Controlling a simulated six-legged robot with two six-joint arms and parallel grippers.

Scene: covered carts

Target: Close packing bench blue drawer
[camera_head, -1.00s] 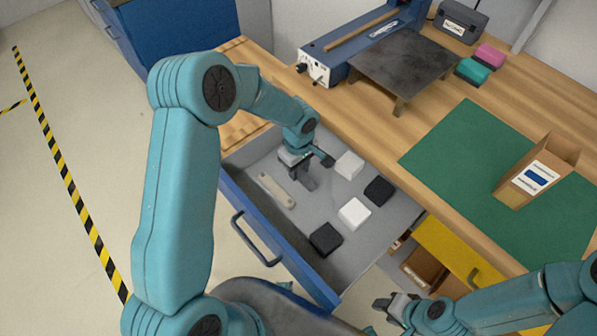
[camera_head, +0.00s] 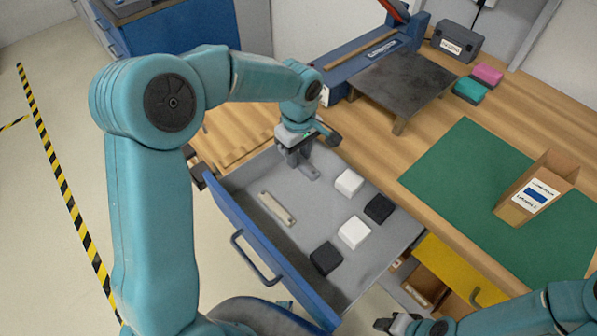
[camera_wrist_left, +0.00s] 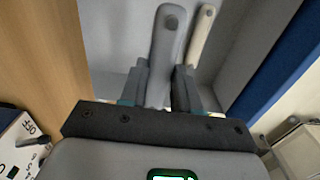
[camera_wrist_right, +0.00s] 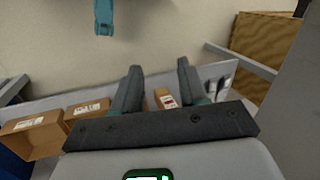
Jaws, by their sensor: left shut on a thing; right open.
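The blue drawer (camera_head: 262,258) of the packing bench stands pulled out in the head view, its handle on the outer face. Its grey tray holds a beige strip-like tool (camera_head: 277,208), two white blocks (camera_head: 348,182) and two black blocks (camera_head: 326,258). My left gripper (camera_head: 303,170) is over the tray's inner end, near the bench edge. In the left wrist view it is shut on a grey handle-like tool (camera_wrist_left: 164,45) with a dark round spot at its end. My right gripper (camera_head: 388,324) is open and empty; it also shows in the right wrist view (camera_wrist_right: 157,85).
A yellow drawer (camera_head: 455,268) and brown boxes (camera_head: 428,284) are at the lower right. The wooden bench top carries a green mat (camera_head: 460,185) with a labelled carton (camera_head: 538,190) and a blue machine (camera_head: 375,55). Bare floor lies to the left.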

